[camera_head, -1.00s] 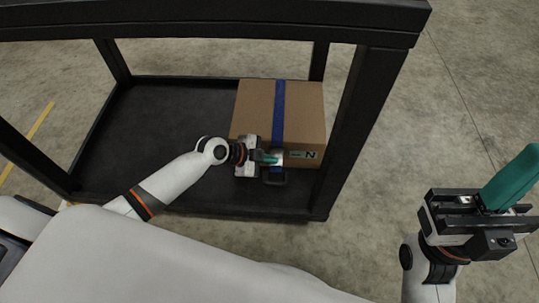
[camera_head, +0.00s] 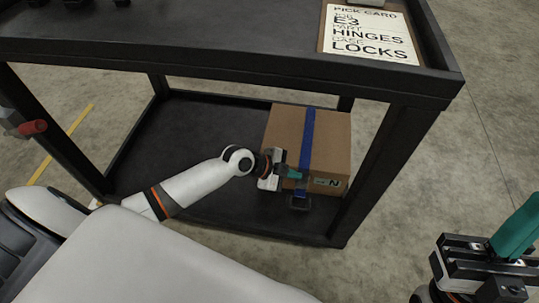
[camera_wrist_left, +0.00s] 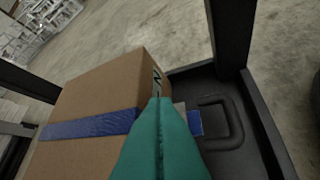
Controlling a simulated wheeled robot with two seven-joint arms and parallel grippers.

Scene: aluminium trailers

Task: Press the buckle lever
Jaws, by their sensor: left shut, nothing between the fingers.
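A cardboard box (camera_head: 282,130) stands on the cart's lower shelf, with a blue strap (camera_head: 307,140) over its top and down its front. In the left wrist view the strap (camera_wrist_left: 90,126) runs to the teal fingers and shows again beyond them. My left gripper (camera_head: 296,175) is shut and empty at the box's front, above the loop. Its fingers hide most of the buckle area; I cannot tell whether they touch it. My right gripper (camera_head: 516,228) is at the right edge, away from the box.
The black cart's upper shelf (camera_head: 240,50) overhangs the box, and a corner post (camera_head: 385,160) stands just right of it. A pick card (camera_head: 368,32) lies on the upper shelf. The lower shelf (camera_head: 190,130) is clear left of the box. A red-handled part (camera_head: 32,128) is at the left.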

